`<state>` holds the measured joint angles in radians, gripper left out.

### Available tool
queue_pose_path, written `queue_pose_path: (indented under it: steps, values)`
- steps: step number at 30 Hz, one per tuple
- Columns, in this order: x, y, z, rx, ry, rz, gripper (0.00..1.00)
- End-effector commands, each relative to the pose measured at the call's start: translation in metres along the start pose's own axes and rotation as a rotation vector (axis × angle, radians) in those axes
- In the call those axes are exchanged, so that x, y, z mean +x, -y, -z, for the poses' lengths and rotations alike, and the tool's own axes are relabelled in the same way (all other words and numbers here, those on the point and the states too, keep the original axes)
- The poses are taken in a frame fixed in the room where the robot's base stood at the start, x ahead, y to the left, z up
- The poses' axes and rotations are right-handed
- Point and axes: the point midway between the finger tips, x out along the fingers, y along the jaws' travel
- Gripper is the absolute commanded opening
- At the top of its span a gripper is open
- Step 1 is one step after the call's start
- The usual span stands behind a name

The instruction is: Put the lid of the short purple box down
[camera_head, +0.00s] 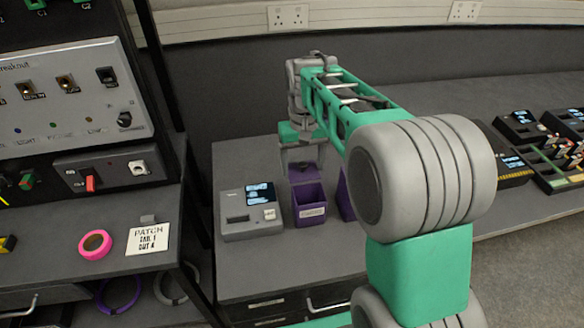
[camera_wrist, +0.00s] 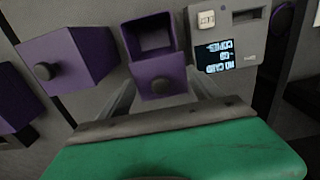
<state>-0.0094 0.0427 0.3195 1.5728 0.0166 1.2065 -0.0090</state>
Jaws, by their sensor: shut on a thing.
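The open purple box (camera_head: 310,211) stands on the bench below my gripper, with a pale label on its front. In the wrist view its dark open inside shows within its rim (camera_wrist: 148,18). My gripper (camera_head: 301,165) is shut on the purple lid (camera_wrist: 175,75), which has a dark round knob and lies between the two fingers. In the wrist view the lid appears beside the open box, overlapping its near edge. I cannot tell how high the lid is above the bench or whether it touches the box.
A grey device with a lit screen (camera_head: 248,211) stands close left of the open box. Another purple box with a knobbed lid (camera_wrist: 82,57) stands on the other side, mostly behind my arm in the head view. Circuit boards (camera_head: 560,150) lie farther right.

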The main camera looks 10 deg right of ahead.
Motion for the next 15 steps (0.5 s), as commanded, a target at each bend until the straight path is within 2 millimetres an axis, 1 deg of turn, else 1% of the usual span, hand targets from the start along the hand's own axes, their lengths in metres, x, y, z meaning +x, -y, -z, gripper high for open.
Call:
queue_pose_path:
  steps: [3, 11, 12, 15]
  values:
    - [0.008, -0.004, 0.025, 0.007, 0.003, 0.0, 0.35]
    - [0.032, -0.003, 0.079, 0.005, 0.003, 0.0, 0.35]
    - [0.041, -0.002, 0.084, 0.005, 0.005, 0.0, 0.35]
    - [0.059, -0.002, 0.098, 0.004, 0.004, 0.0, 0.35]
